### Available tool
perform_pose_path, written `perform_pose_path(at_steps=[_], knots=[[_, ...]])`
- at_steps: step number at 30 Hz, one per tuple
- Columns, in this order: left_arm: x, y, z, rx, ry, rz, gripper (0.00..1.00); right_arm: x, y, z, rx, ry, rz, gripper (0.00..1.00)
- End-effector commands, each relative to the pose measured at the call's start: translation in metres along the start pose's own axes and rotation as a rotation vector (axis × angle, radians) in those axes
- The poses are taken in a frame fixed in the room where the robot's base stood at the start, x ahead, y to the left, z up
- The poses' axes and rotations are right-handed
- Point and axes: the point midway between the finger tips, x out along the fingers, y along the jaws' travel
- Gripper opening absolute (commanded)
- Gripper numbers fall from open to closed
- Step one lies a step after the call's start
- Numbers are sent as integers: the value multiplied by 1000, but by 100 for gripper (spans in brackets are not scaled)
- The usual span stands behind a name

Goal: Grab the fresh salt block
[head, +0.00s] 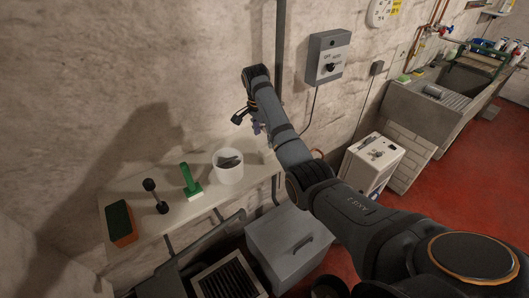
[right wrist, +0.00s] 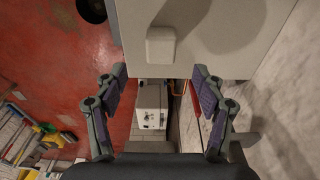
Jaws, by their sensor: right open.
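A pale, rounded block (right wrist: 161,47), which looks like the salt block, sits on the pale shelf (right wrist: 205,50) near its end in the right wrist view. I cannot pick it out in the head view, where my right arm covers part of that shelf end. My right gripper (head: 252,124) is near the wall above the right end of the shelf. In the right wrist view the right gripper (right wrist: 156,85) is open, its purple-padded fingers apart and nothing between them. The block lies beyond the fingertips, not touched. My left gripper is not in view.
The shelf also holds a white tub (head: 229,174), a green-handled tool (head: 189,180), a dark dumbbell-shaped tool (head: 155,195) and a green-orange sponge (head: 121,223). A grey lidded box (head: 289,246) and white machine (head: 373,162) stand below. A switch box (head: 328,56) is on the wall.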

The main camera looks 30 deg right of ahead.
Motion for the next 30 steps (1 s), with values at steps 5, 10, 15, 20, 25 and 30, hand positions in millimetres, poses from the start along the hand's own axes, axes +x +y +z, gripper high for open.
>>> perform_pose_path(at_steps=[5, 10, 15, 20, 25, 30], knots=[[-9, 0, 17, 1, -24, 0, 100, 25, 1, 0, 0, -1, 3, 70], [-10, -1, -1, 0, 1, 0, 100, 32, 0, 0, 0, 0, 1, 70], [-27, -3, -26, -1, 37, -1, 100, 52, 2, 0, 0, -1, 5, 70], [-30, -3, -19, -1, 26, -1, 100, 78, 2, 0, 0, 0, 3, 70], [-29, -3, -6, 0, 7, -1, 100, 83, 2, 0, 0, 0, 0, 70], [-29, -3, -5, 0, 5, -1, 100, 83, 2, 1, 0, 0, 0, 59]])
